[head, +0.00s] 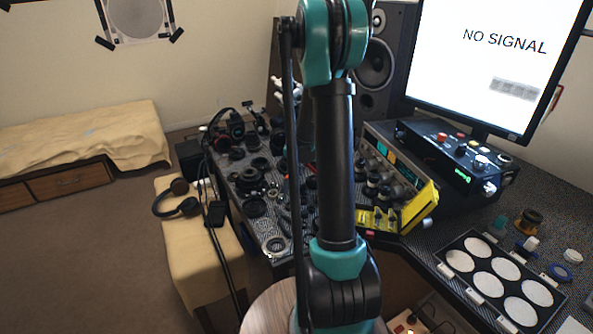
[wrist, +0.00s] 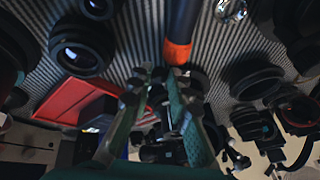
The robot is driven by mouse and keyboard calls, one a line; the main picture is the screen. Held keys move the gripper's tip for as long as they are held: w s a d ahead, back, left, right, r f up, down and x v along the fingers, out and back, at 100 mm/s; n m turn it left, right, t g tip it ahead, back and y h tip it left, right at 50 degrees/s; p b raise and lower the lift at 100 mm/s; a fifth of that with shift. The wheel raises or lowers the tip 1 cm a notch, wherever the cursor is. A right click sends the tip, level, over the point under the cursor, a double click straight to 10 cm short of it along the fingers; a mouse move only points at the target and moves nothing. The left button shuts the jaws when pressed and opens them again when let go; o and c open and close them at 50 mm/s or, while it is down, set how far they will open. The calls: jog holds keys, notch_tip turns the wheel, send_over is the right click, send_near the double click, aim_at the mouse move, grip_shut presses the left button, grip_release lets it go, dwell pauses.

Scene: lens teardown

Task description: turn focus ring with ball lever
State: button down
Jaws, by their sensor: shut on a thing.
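In the wrist view my gripper (wrist: 160,76) reaches away over the ribbed grey mat with its two green-faced fingers close together. It is shut on a small dark part between the fingers, too dim to make out in detail. I cannot tell whether this part is the ball lever, and I cannot pick out the focus ring for sure. A dark rod with an orange tip (wrist: 178,51) is just beyond the fingertips; I cannot tell if they touch. In the head view my own arm hides the gripper and the place it works at.
Dark lens rings (wrist: 256,81) and a lens barrel (wrist: 76,49) lie close around the fingers. A red tray (wrist: 75,100) is to their left. The head view shows a crowded bench, headphones (head: 178,200), a yellow box (head: 420,207), a tray of white discs (head: 477,247) and a monitor (head: 500,60).

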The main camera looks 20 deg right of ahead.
jog(key=c, duration=1.4)
grip_release()
jog(key=v, duration=1.2)
